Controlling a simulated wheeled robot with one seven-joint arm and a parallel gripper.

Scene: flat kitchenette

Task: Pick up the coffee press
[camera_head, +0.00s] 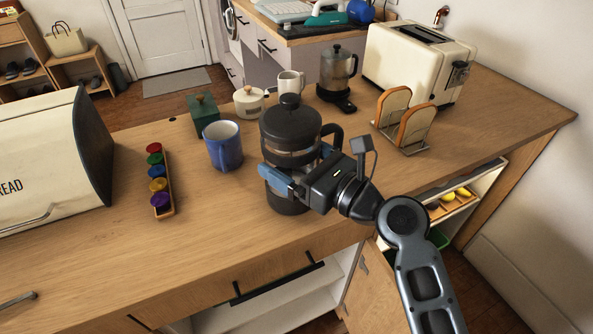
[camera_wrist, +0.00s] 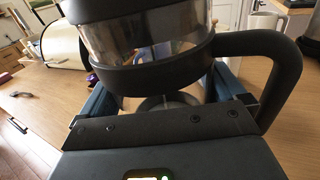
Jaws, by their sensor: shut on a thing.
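The coffee press (camera_head: 290,128) stands upright at the middle of the wooden counter in the head view, with a black lid, a clear glass body, black bands and a black handle on its right. My gripper (camera_head: 283,182) reaches it from the front right, its blue fingers on either side of the body. It is shut on the coffee press. In the wrist view the coffee press (camera_wrist: 150,45) fills the upper middle, its handle curving down at the right, outside the finger on that side. I cannot tell whether its base touches the counter.
A blue mug (camera_head: 223,146) is close on the left, with a green box (camera_head: 203,112) and a cream pot (camera_head: 249,103) behind. A capsule holder (camera_head: 159,182) and bread bin (camera_head: 50,160) are left.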

